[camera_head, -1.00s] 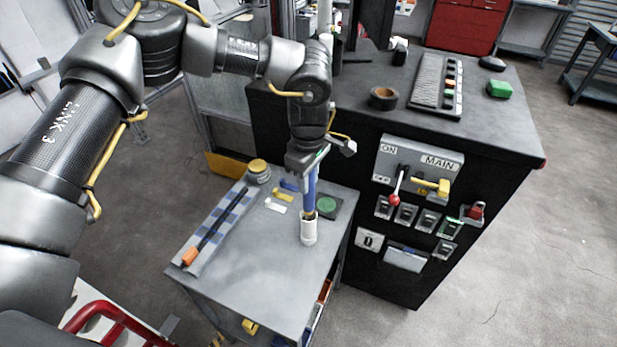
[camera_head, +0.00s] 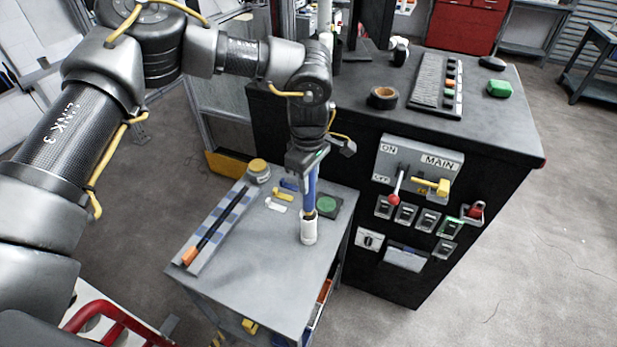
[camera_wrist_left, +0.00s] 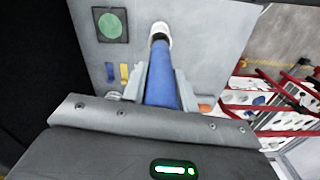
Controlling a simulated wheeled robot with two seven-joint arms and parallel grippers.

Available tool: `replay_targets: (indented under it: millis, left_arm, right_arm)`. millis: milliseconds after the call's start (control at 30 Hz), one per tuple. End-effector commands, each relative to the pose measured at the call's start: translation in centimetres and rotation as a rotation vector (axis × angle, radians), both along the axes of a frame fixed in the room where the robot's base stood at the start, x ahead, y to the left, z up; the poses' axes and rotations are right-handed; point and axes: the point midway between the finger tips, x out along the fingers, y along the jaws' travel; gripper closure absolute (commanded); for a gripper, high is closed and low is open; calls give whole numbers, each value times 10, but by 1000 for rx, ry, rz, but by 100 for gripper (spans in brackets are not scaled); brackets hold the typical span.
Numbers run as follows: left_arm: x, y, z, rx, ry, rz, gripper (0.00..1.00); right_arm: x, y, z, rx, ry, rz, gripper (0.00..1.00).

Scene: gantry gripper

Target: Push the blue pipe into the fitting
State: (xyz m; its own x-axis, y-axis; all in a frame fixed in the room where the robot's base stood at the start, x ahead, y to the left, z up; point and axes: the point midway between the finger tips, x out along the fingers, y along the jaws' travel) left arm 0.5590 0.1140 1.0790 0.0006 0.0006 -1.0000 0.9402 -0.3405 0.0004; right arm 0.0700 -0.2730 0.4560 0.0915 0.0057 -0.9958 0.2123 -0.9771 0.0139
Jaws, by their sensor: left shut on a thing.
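The blue pipe (camera_head: 311,187) stands upright over the small grey table in the head view. My left gripper (camera_head: 309,168) is shut on its upper part, pointing down. The white fitting (camera_head: 308,231) stands on the table directly below, and the pipe's darker lower end meets its top. In the left wrist view the blue pipe (camera_wrist_left: 161,85) runs between the fingers of my left gripper (camera_wrist_left: 160,92) toward the white fitting (camera_wrist_left: 159,31). How deep the pipe sits in the fitting cannot be told. My right gripper is not in view.
On the table are a green disc on a dark square (camera_head: 327,205), a yellow-lidded jar (camera_head: 258,171), small yellow and white pieces, and a checkered strip (camera_head: 215,228) with a black, orange-ended rod. A black cabinet (camera_head: 440,265) with switches stands close on the right. The table's front is clear.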

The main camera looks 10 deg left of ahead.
Motion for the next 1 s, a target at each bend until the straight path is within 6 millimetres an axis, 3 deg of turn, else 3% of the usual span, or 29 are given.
replay_targets:
  millis: [1000]
  left_arm:
    - [0, 0, -26, -1, 0, 0, 94]
  right_arm:
    - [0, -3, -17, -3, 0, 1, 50]
